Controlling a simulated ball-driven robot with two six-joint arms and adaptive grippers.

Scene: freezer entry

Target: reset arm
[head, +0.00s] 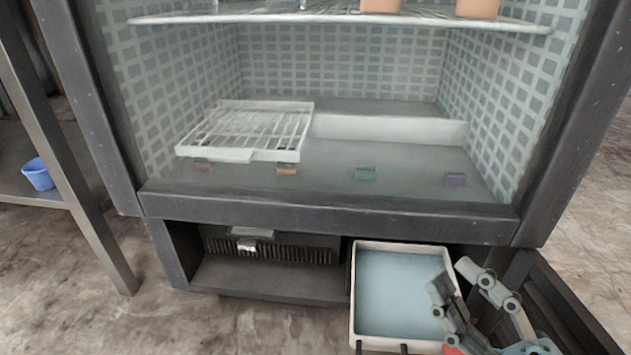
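My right gripper (453,276) shows at the lower right, over the right side of a pale, light-blue-floored drawer or bin (397,247) below the cabinet. Its two fingers are spread, with a gap between the tips, and I see nothing held between them. Part of the gripper hides the bin's right rim. My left gripper and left arm are not in view.
A dark frame (570,300) stands close right of my gripper. A blue cup (38,174) sits far left.

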